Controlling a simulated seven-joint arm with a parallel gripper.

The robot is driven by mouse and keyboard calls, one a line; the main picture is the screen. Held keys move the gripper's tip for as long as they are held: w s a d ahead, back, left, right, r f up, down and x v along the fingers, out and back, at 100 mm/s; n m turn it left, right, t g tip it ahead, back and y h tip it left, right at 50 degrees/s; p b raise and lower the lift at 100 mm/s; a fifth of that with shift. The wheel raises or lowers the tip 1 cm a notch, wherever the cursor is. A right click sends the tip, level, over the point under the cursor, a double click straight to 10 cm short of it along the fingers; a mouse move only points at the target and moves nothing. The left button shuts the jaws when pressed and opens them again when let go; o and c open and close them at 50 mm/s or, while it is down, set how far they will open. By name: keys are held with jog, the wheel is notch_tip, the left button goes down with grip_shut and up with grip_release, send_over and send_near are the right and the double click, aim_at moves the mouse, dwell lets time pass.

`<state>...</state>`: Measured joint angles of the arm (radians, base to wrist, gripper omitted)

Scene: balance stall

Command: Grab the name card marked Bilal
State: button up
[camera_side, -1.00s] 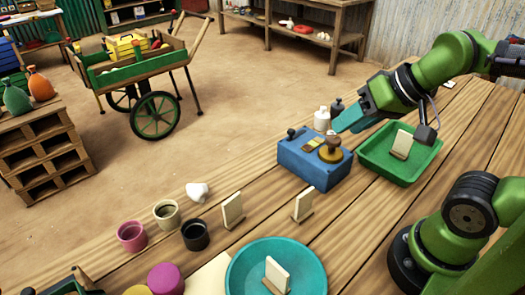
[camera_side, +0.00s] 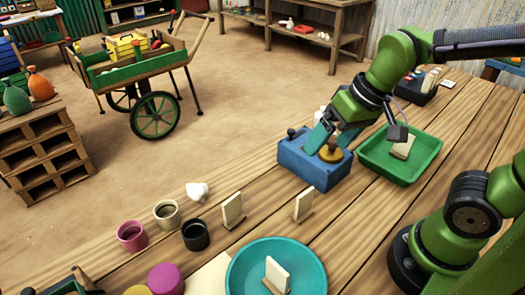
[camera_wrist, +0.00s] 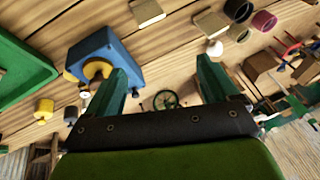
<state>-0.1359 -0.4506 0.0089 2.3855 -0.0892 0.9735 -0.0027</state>
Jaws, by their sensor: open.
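Several pale cards on small wooden feet are in the side view. One card (camera_side: 233,209) and another card (camera_side: 303,204) stand on the bench, one card (camera_side: 277,273) stands in the teal dish (camera_side: 236,284), and one card (camera_side: 403,146) is in the green tray (camera_side: 433,160). I see no writing on them, so I cannot tell which is Bilal's. Two cards, one left (camera_wrist: 148,12) and one right (camera_wrist: 211,23), show at the top of the wrist view. My gripper (camera_side: 322,140) is open and empty, its teal fingers by the blue box; the fingers also show in the wrist view (camera_wrist: 162,68).
The blue box (camera_side: 312,172) with a brass round part (camera_side: 331,155) stands beside the green tray. A pink cup (camera_side: 131,237), a tan cup (camera_side: 166,214) and a black cup (camera_side: 195,235) stand at left. A dark box (camera_side: 415,88) with pale pieces is at the back right.

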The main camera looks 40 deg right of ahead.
aim_at(308, 192)
jog(key=f+g, duration=0.1)
jog(key=f, duration=0.4)
jog(key=w+a+f+n+g+h, duration=0.1)
jog(key=f, duration=0.4)
jog(key=w+a+f+n+g+h, duration=0.1)
jog(key=f+g, duration=0.1)
jog(key=f, duration=0.3)
jog(key=shift+w+a, duration=0.1)
jog(key=shift+w+a+f, duration=0.1)
jog(key=shift+f, duration=2.6)
jog(key=c, duration=1.2)
